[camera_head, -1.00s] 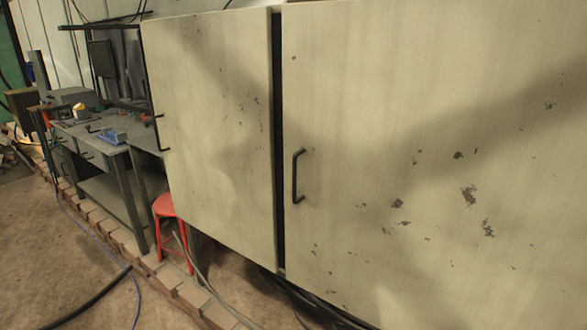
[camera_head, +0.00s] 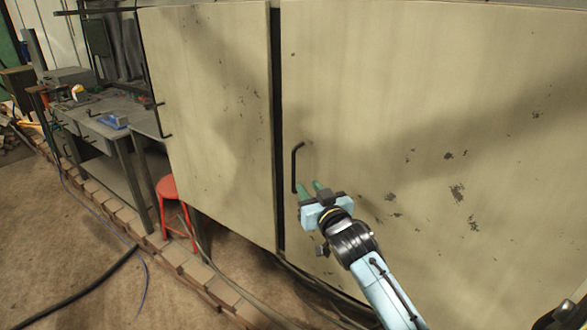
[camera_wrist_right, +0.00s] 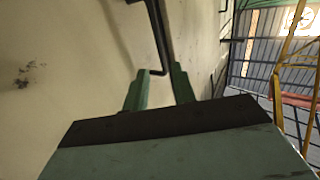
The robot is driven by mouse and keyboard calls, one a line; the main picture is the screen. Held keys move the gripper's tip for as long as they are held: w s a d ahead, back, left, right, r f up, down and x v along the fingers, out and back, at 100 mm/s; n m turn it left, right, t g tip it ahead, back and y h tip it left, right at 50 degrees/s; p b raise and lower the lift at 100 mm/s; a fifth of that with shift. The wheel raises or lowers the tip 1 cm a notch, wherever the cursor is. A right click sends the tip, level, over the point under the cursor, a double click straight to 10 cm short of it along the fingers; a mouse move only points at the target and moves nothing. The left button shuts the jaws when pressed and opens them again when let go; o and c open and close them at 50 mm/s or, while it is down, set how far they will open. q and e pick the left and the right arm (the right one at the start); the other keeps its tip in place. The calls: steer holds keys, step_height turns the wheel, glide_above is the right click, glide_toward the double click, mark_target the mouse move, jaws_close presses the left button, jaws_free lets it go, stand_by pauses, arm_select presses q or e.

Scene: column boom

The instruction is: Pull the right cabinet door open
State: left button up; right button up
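The right cabinet door (camera_head: 400,100) is a large cream panel with chipped paint. It looks closed, with a dark gap along its left edge. Its black bar handle (camera_head: 295,166) is upright near that edge. My right gripper (camera_head: 309,187) is at the lower end of the handle, its green fingers apart. In the right wrist view the handle (camera_wrist_right: 158,45) shows ahead, its lower bend between or just beyond the two fingertips (camera_wrist_right: 157,80); I cannot tell whether they touch it.
The left cabinet door (camera_head: 205,110) has its own black handle at its left edge. A red stool (camera_head: 168,188) stands below it. A workbench (camera_head: 100,130) with tools is at the left. A low brick edge (camera_head: 170,255) and cables (camera_head: 85,290) lie on the floor.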

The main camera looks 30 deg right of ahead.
mark_target(294, 170)
steer(key=w, duration=0.3)
steer(key=w+d, duration=0.1)
steer(key=w, duration=0.3)
steer(key=w+d, duration=0.1)
steer(key=w, duration=0.3)
steer(key=shift+s, duration=0.1)
jaws_close()
